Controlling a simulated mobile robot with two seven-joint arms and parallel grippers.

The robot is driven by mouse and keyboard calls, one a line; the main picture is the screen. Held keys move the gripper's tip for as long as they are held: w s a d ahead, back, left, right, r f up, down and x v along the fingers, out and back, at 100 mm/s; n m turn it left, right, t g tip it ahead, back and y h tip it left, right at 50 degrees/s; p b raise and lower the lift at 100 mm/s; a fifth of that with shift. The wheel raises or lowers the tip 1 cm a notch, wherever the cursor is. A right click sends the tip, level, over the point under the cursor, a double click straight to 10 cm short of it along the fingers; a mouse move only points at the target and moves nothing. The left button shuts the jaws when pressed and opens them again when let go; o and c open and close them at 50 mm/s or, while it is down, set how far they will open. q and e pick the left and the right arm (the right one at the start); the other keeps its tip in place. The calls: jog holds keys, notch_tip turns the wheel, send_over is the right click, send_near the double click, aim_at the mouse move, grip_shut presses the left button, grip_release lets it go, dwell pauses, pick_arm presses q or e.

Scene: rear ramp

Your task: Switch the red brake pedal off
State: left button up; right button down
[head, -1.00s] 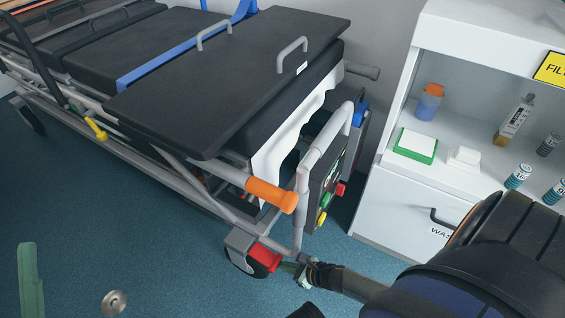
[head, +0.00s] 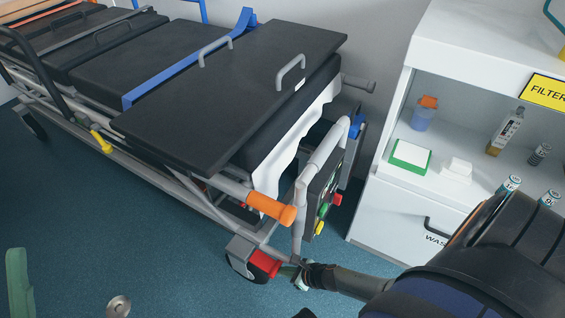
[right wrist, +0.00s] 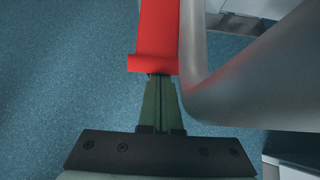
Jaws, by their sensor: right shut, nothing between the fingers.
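The red brake pedal (head: 264,263) sits by the wheel at the near foot corner of the stretcher (head: 299,230). In the right wrist view the pedal (right wrist: 157,45) reaches down from the top edge. My right gripper (head: 287,271) is shut and empty. Its green fingertips (right wrist: 160,80) are at the pedal's near end and appear to touch it; their very tips are hidden under its lip. The green piece at the lower left of the head view (head: 20,285) may be part of my left gripper; its jaws cannot be made out.
A grey stretcher tube (right wrist: 200,85) runs close to the right of my fingers. An orange handle (head: 271,208) juts out above the pedal. A white cabinet (head: 388,222) stands to the right. Blue floor is clear in front of the wheel.

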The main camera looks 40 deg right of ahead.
pick_arm(q)
notch_tip(320, 180, down, 5)
jog(key=b, duration=0.4)
pick_arm(e)
notch_tip(320, 180, down, 4)
pick_arm(q)
notch_tip(320, 180, up, 6)
jog(key=s+p, duration=0.1)
jog(key=p, duration=0.4)
jog(key=shift+a, duration=0.25)
pick_arm(e)
jog(key=v, duration=1)
jog(key=shift+s, duration=0.2)
jog(key=shift+f, duration=0.1)
